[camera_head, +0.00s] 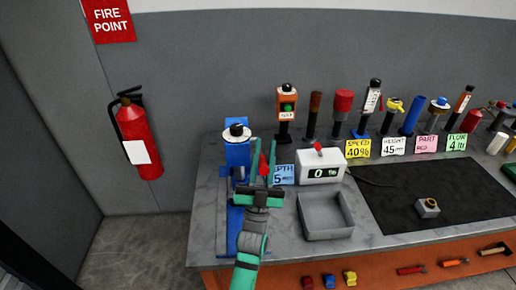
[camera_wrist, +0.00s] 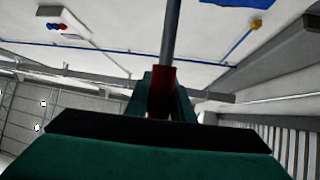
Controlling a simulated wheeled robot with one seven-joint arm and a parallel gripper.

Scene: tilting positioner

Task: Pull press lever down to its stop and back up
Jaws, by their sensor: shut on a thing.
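The blue press (camera_head: 237,155) stands upright at the left end of the grey bench. Its lever has a red grip (camera_head: 264,167), seen between the fingers of my gripper (camera_head: 265,156), just right of the press column. In the wrist view the red grip (camera_wrist: 161,88) sits between the green fingers, and a grey lever rod (camera_wrist: 171,35) runs up from it. My gripper is shut on this grip. The white display box (camera_head: 320,167) right of the press reads "0 %". My gripper hides part of the press.
A grey open tray (camera_head: 312,234) stands right of my arm. A black mat (camera_head: 391,208) carries a small metal part (camera_head: 428,208). Several upright tools and label cards line the bench's back. A fire extinguisher (camera_head: 138,138) hangs on the wall at left.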

